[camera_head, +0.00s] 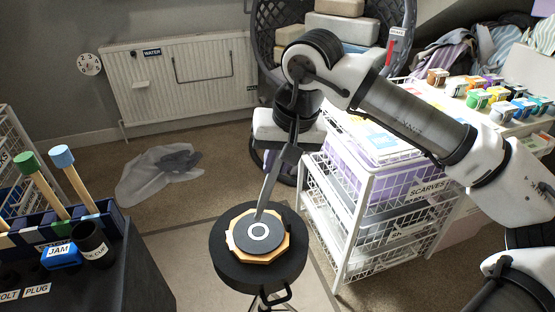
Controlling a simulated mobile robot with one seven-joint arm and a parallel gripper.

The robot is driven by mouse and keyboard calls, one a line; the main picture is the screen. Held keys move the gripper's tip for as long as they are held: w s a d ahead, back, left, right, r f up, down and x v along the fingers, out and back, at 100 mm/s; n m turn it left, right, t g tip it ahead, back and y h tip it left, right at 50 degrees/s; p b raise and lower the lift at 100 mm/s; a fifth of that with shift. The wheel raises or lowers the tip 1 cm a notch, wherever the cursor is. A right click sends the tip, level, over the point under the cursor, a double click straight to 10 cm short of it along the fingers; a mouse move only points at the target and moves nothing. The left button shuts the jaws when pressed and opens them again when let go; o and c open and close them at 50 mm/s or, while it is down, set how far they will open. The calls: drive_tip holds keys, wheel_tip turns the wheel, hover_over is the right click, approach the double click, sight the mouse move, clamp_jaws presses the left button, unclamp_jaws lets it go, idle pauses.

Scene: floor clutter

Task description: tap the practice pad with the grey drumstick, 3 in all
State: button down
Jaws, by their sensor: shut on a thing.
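The practice pad (243,239) is a grey disc with a white ring, set on an orange-brown octagonal base. It lies on a round black stand (221,258) at the bottom middle. My gripper (292,150) is above the pad and a little to its right, shut on the grey drumstick (269,187). The stick slants down and left from the jaws. Its lower tip appears at the far edge of the pad's centre, near the white ring; I cannot tell whether it touches. The stick's upper end is partly hidden by the gripper.
A white wire drawer unit (347,225) stands close right of the pad. At left, a dark bench (125,268) holds a JAM block (61,257), a black cup (92,243) and upright sticks with green and blue ends. A clear plastic bag (150,182) lies on the open carpet.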

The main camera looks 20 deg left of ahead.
drive_tip(key=shift+r+p, duration=2.05)
drive_tip(key=shift+r, duration=1.05)
drive_tip(key=shift+f, duration=0.1)
